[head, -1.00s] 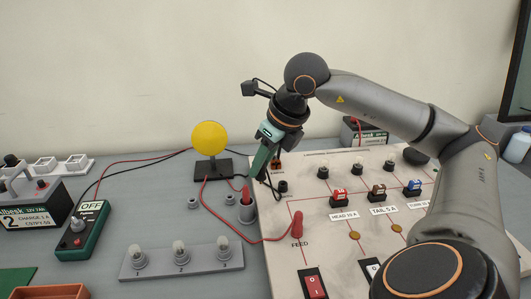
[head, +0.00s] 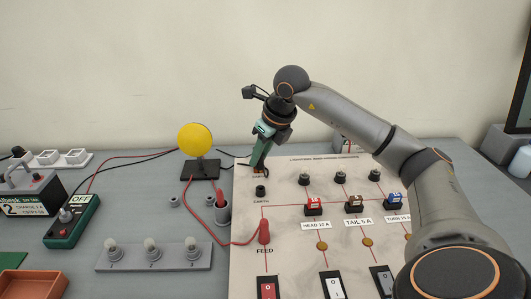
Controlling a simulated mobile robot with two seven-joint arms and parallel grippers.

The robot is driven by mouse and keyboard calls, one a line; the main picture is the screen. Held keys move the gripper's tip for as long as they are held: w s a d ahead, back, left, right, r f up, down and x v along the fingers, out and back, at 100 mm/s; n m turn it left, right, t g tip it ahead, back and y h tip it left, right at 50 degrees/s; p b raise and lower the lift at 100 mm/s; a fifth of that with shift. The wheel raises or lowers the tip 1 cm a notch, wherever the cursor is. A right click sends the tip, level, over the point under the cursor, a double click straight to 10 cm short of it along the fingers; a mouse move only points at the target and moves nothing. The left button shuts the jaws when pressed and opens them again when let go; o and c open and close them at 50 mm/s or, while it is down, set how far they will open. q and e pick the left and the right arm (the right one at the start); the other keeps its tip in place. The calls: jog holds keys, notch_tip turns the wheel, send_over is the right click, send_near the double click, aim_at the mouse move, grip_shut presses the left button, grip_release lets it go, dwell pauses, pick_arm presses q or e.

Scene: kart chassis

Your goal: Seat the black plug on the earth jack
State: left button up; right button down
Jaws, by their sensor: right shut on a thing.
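My right gripper (head: 257,168) points down over the far left corner of the pale board. Its green fingers are shut on the black plug, which is mostly hidden between them. A dark lead shows just left of the fingertips. The earth jack (head: 260,190) is a short black post on the board, above the printed word EARTH. The fingertips are just behind the jack in the picture, apart from it by a small gap. Their height over the board is hard to tell. My left gripper is not in view.
A red plug (head: 265,232) stands at FEED, in front of the jack, with a red lead looping left. A yellow disc on a stand (head: 195,139) and a grey holder with a red plug (head: 222,208) are left of the board. Fuses (head: 313,205) and black knobs stand to the right.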

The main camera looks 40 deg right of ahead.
aim_at(260, 169)
jog(key=shift+d+f+b, duration=0.1)
jog(key=shift+f+b, duration=0.3)
jog(key=shift+f, duration=0.05)
jog(key=shift+w+f+b, duration=0.1)
jog(key=shift+f+b, duration=0.55)
jog(key=shift+f, duration=0.05)
jog(key=shift+f+b, duration=0.7)
jog(key=shift+f, duration=0.35)
pick_arm(q)
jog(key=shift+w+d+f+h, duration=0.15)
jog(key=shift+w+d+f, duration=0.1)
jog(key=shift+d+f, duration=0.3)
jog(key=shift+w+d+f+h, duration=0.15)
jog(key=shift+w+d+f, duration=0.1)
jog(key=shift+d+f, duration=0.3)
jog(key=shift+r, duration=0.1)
jog(key=shift+b, duration=0.35)
pick_arm(e)
jog(key=shift+f, duration=0.1)
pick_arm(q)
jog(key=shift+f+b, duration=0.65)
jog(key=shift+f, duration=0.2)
pick_arm(e)
jog(key=shift+f, duration=1.05)
